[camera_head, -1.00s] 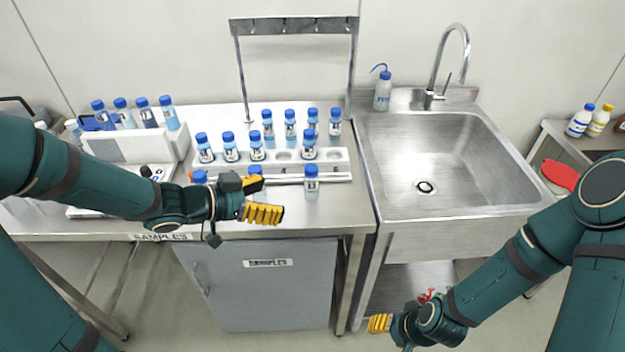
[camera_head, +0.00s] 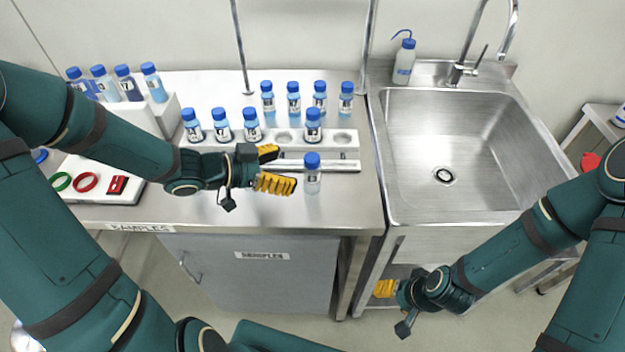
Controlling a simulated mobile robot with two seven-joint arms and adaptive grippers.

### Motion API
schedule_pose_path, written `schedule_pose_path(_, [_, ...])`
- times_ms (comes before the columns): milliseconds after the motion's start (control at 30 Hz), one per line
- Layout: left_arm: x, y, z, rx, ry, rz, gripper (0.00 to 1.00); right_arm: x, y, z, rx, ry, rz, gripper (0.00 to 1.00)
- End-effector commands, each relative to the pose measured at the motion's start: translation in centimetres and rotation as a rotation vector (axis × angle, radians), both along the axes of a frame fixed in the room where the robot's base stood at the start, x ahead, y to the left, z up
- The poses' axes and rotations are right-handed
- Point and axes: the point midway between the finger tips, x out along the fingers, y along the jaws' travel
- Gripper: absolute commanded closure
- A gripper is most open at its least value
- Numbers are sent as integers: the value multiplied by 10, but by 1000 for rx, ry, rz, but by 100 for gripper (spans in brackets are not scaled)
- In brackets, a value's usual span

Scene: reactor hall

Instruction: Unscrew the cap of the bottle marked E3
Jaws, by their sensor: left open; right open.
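Several blue-capped bottles stand on the steel bench. Their labels are too small to read, so I cannot tell which is E3. One bottle (camera_head: 312,174) stands alone at the front of the bench, upright with its cap on. My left gripper (camera_head: 281,169) is open beside it on the left, its yellow fingers pointing toward it, apparently not holding it. Other bottles stand in a white rack (camera_head: 343,150) behind, such as one at its front right (camera_head: 313,126). My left arm may hide other bottles. My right gripper (camera_head: 385,288) is low in front of the sink, away from the bottles, and empty.
A steel sink (camera_head: 447,140) with a tap lies to the right, with a wash bottle (camera_head: 404,60) behind its left edge. More bottles stand in a white stand (camera_head: 140,115) at left. A panel with rings and a red switch (camera_head: 118,185) lies in front. Bench front right is clear.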

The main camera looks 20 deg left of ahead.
Motion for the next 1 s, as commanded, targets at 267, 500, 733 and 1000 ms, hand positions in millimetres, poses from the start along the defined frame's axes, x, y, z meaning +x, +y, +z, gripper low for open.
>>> schedule_pose_path(267, [13,-16,-22,1,-1,-3,23,0,0,-16,0,-1,2,44])
schedule_pose_path(500, [27,-32,-31,-1,0,-3,23,2,0,-26,-1,-5,1,44])
schedule_pose_path(733, [44,-51,-41,0,-1,-1,23,4,-1,-38,-2,-11,0,44])
schedule_pose_path(1000, [45,-53,-40,1,0,0,23,5,-1,-37,-2,-12,0,44])
